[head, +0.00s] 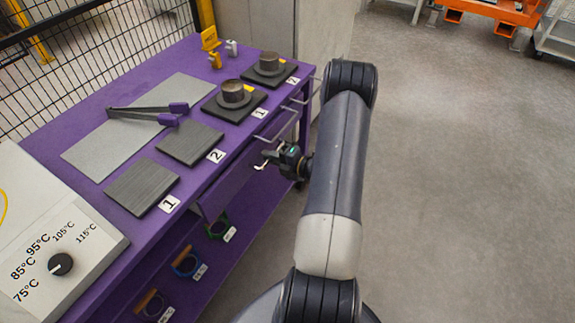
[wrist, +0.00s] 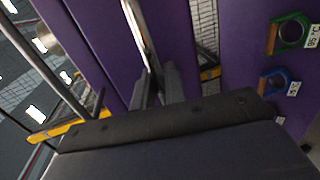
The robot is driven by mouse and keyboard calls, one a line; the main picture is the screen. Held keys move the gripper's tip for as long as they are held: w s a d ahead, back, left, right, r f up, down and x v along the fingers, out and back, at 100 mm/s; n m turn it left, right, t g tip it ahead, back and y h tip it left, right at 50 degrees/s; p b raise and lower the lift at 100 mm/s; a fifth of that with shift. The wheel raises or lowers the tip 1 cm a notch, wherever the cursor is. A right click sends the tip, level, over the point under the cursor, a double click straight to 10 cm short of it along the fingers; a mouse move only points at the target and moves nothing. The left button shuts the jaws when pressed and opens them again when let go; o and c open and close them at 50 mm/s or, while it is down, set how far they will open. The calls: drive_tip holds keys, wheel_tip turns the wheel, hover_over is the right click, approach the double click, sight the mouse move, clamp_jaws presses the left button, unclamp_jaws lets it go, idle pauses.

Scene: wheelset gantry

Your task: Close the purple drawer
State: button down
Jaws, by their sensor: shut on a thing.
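The purple drawer (head: 228,188) is under the top of the purple bench, and its front stands out from the bench. In the wrist view its purple front (wrist: 178,42) has a gap along the right side. My gripper (head: 275,157) is at the drawer's metal handle (head: 262,163). In the wrist view my gripper's fingers (wrist: 157,88) are shut on the handle bar (wrist: 140,35). The drawer's inside is mostly hidden.
The bench top (head: 130,65) holds dark plates, tongs (head: 150,112) and a dial box (head: 62,262). Other drawer handles (head: 277,128) stick out farther along. Coloured rings hang below, including a green one (wrist: 292,30). Open grey floor (head: 460,180) lies to the right.

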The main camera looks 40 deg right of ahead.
drive_tip(key=x, duration=0.3)
drive_tip(key=shift+r, duration=0.35)
drive_tip(key=c, duration=1.5)
unclamp_jaws()
drive_tip(key=shift+w, duration=0.15)
drive_tip(key=shift+c, duration=0.2)
drive_tip(key=v, duration=1)
drive_tip(key=shift+s, duration=0.4)
drive_tip(key=shift+d, duration=0.15)
